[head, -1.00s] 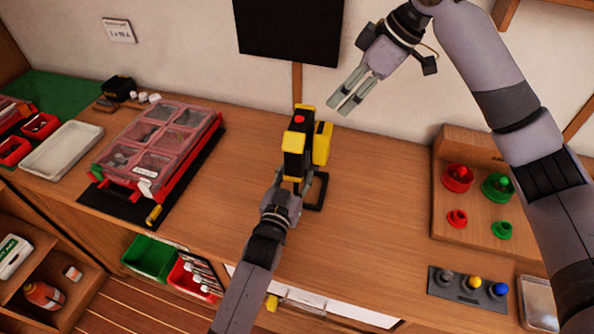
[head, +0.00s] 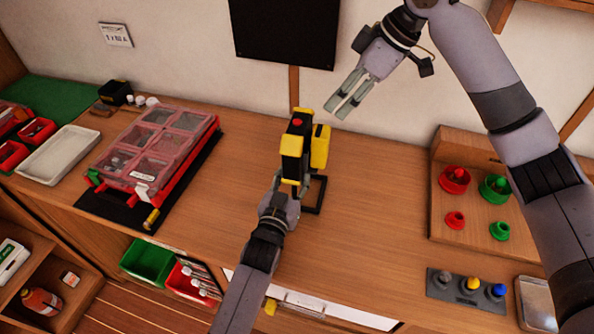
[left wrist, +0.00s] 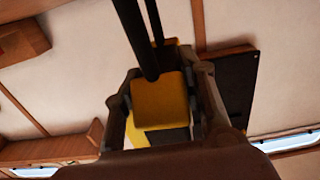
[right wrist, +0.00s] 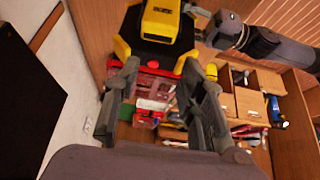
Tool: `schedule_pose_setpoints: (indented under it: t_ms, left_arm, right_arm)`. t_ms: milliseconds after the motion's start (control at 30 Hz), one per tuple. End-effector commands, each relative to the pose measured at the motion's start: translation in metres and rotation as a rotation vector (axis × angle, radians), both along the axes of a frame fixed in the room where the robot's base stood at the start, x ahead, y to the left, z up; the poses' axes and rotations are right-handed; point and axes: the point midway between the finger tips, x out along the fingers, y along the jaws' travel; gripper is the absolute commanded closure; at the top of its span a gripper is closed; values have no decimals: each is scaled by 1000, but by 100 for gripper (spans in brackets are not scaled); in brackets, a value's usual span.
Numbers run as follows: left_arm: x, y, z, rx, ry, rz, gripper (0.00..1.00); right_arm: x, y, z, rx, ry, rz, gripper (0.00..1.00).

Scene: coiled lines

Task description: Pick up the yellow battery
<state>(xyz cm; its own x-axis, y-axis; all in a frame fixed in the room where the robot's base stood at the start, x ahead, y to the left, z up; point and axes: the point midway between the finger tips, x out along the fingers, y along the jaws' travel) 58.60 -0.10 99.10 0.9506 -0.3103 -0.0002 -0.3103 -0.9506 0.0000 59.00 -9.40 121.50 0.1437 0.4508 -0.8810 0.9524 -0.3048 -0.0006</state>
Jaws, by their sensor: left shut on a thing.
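A black and yellow device (head: 294,162) with a red button on top stands upright near the middle of the bench. A yellow block (head: 320,146), which looks like the yellow battery, is on its right side; I cannot tell how it is attached. My left gripper (head: 288,184) is shut on the device's near side, and its wrist view shows a yellow part (left wrist: 160,101) between the fingers. My right gripper (head: 343,106) is open and empty, above and behind the yellow block. In the right wrist view the yellow block (right wrist: 160,20) is beyond the spread fingers (right wrist: 158,75).
A black frame-like stand (head: 319,195) is beside the device. A clear-lidded organiser case (head: 160,145) lies left. A wooden board (head: 470,222) with red and green knobs and a grey button panel (head: 465,287) are right. The wall is close behind my right gripper.

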Motion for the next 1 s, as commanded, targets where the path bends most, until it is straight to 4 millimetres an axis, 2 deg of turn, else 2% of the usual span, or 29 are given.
schedule_pose_setpoints:
  t_ms: [233,433,600,833,1000]
  left_arm:
    - [0,-1,-1,-2,2,-1,100]
    - [0,-1,0,-2,2,-1,100]
    - [0,-1,0,-2,2,-1,100]
    - [0,-1,-1,-2,2,-1,100]
    - [0,-1,-1,-2,2,-1,100]
  right_arm:
    - [3,-12,1,-97,28,55,44]
    - [5,-1,-30,-98,31,59,31]
    - [8,8,-52,-99,30,58,31]
    - [11,15,-68,-98,29,58,31]
    - [15,25,-93,-97,31,58,31]
